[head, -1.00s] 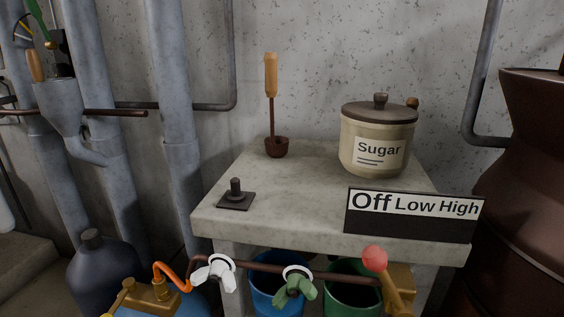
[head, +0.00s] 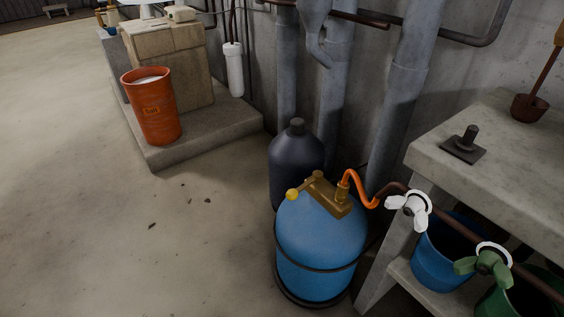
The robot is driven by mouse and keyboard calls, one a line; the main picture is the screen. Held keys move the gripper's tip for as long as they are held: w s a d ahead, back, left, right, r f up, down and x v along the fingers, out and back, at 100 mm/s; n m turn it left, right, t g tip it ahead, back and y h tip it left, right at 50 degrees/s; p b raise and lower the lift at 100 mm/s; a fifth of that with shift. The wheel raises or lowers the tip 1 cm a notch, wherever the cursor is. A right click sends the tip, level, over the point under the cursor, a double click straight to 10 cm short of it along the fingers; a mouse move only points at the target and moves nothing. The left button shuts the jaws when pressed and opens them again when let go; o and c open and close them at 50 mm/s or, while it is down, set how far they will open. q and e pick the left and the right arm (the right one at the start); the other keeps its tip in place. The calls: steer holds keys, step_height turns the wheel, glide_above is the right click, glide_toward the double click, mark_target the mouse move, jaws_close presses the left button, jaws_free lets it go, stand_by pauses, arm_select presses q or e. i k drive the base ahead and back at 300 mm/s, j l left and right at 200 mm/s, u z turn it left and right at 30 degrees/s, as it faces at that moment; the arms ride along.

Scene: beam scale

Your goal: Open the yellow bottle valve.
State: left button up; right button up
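A blue gas bottle (head: 318,248) stands on the floor beside the concrete table. On its top is a brass valve (head: 325,192) with a small yellow knob (head: 292,194) sticking out to the left. An orange hose (head: 358,187) runs from the valve to a pipe on the right. Neither of my grippers shows in the head view.
A white tap handle (head: 410,203) and a green one (head: 484,262) sit on the pipe along the concrete table (head: 430,160). A dark bottle (head: 296,165) stands behind the blue one. An orange bucket (head: 152,108) stands at the left.

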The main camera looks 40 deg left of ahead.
mark_target(291, 195)
steer(key=u, duration=0.9)
